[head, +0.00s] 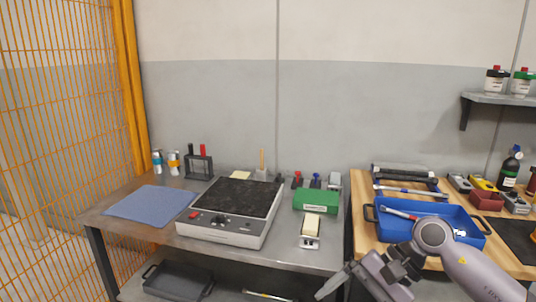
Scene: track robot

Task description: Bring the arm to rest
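My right arm enters from the lower right, its grey links and dark wrist joint over the front of the blue tray. My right gripper (343,285) points down and left at the bottom edge, in front of the gap between the metal table and the wooden bench. One pale finger shows clearly; the rest is partly cut off, so I cannot tell if it is open or shut. I see nothing held in it. My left arm and gripper are out of view.
The metal table (135,234) holds a blue mat (150,205), a black-topped device (237,204), a green box (316,201) and small tools. The wooden bench (363,240) holds the blue tray (468,238). An orange mesh fence (55,130) stands left.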

